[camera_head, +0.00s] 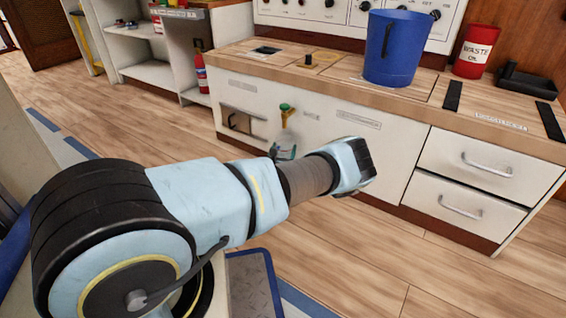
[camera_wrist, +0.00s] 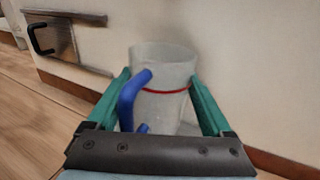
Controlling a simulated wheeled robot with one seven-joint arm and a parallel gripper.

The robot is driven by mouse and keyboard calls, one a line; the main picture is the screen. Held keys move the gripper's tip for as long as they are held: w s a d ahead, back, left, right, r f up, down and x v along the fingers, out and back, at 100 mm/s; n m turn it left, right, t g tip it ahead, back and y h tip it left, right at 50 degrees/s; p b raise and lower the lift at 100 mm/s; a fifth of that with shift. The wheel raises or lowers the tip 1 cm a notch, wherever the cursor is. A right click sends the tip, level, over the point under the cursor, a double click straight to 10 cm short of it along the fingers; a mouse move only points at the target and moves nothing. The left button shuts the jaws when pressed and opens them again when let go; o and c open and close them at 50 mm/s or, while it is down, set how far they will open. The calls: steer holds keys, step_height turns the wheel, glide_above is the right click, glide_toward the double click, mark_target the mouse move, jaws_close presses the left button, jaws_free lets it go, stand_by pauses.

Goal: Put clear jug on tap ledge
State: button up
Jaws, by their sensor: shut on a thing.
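A clear greyish jug (camera_wrist: 165,85) with a blue handle and a red band is held between the two teal fingers of my gripper (camera_wrist: 160,100) in the wrist view. The jug looks upright, in front of the white cabinet front. In the head view the jug (camera_head: 285,139) shows small and pale beyond my forearm, with teal fingers (camera_head: 284,152) at its lower part. A small green-topped fitting (camera_head: 286,108) shows just above the jug; I cannot tell whether they touch. I cannot make out the tap ledge for certain.
The long counter (camera_head: 232,53) bears a blue bucket (camera_head: 393,45) and a red waste oil can (camera_head: 475,50). Its front has a black handle (camera_head: 240,122) at left and two drawers (camera_head: 487,165) at right. A fire extinguisher (camera_head: 202,74) stands farther left. Wooden floor (camera_head: 370,245) is clear.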

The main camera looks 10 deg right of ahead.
step_height(320, 180, down, 4)
steer(key=shift+r+b, duration=0.2)
steer(key=shift+b, duration=0.8)
steer(key=shift+r, duration=0.1)
steer(key=o, duration=1.4)
steer(key=shift+c, duration=0.2)
